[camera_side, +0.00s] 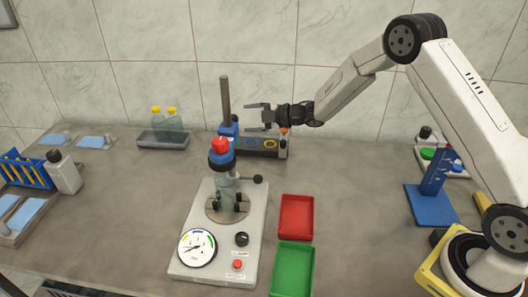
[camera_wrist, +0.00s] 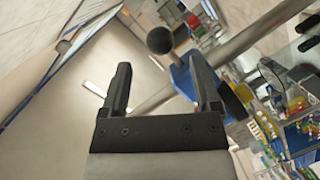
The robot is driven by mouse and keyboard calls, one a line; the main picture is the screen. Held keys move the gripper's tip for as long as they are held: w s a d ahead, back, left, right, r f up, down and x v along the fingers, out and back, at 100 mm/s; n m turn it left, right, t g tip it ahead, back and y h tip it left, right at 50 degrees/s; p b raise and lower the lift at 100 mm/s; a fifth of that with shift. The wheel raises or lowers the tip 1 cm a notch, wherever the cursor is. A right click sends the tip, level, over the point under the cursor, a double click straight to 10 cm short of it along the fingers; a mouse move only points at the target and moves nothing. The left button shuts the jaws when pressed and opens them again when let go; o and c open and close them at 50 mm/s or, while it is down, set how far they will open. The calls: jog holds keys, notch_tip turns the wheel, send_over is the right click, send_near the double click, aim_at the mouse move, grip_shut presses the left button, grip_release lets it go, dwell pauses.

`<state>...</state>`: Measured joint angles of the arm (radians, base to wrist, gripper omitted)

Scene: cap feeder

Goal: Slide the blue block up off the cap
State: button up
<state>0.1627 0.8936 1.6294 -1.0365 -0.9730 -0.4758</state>
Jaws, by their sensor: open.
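In the wrist view the blue block (camera_wrist: 184,82) is partly hidden behind my right finger, with the post crossing diagonally. My gripper (camera_side: 248,117) is open and empty, held level just right of the post, near the block's height. In the wrist view my gripper (camera_wrist: 160,60) shows its two fingers spread, with a dark round knob between and beyond the tips.
A bottle tray (camera_side: 163,141) is at back left.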

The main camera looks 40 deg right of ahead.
aim_at(233, 119)
jog(key=shift+x, duration=2.9)
grip_shut()
